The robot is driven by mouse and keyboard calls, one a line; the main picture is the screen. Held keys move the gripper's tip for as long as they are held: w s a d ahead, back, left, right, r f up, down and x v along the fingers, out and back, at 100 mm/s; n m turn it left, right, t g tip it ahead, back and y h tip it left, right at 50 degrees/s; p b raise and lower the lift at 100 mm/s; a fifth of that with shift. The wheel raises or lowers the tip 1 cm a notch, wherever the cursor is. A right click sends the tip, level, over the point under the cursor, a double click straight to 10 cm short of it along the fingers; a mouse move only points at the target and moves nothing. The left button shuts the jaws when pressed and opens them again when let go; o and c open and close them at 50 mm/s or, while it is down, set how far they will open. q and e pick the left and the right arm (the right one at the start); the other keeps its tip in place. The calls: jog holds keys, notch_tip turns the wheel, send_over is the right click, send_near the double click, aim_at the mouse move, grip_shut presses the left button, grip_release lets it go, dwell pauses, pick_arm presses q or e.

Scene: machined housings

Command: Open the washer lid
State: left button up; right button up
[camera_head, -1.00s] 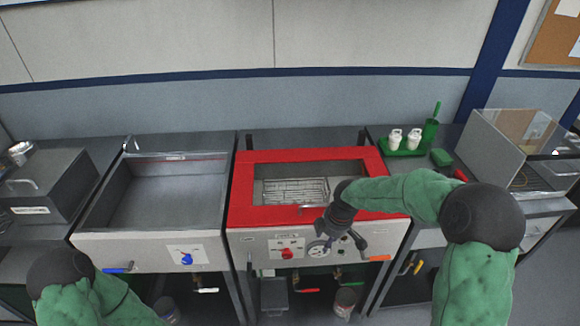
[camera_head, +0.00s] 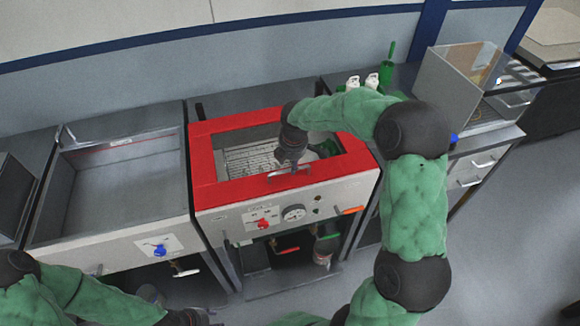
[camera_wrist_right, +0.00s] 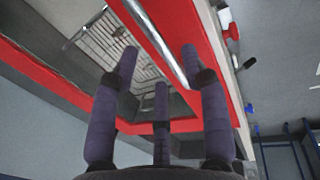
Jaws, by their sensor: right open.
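The washer (camera_head: 228,219) has a pale front panel with dials and a red lid frame (camera_head: 202,158) lying flat on top. A silver bar handle (camera_head: 290,173) sits at the lid's front edge; it also shows in the right wrist view (camera_wrist_right: 157,43). My right gripper (camera_head: 287,163) is over the lid, just behind the handle. In the right wrist view its dark fingers (camera_wrist_right: 160,58) are spread and empty, with the handle beyond them; I cannot tell whether they touch it.
A wire basket (camera_head: 250,158) shows inside the lid's frame. An open sink (camera_head: 125,185) stands to the left. Open floor lies at the right.

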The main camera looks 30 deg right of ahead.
jog(key=shift+w+d+f, duration=0.1)
jog(key=shift+w+f, duration=0.05)
jog(key=shift+f, duration=0.5)
jog(key=shift+w+f, duration=0.1)
jog(key=shift+f, duration=0.55)
jog(key=shift+c, duration=0.3)
grip_shut()
jog(key=shift+r, duration=0.1)
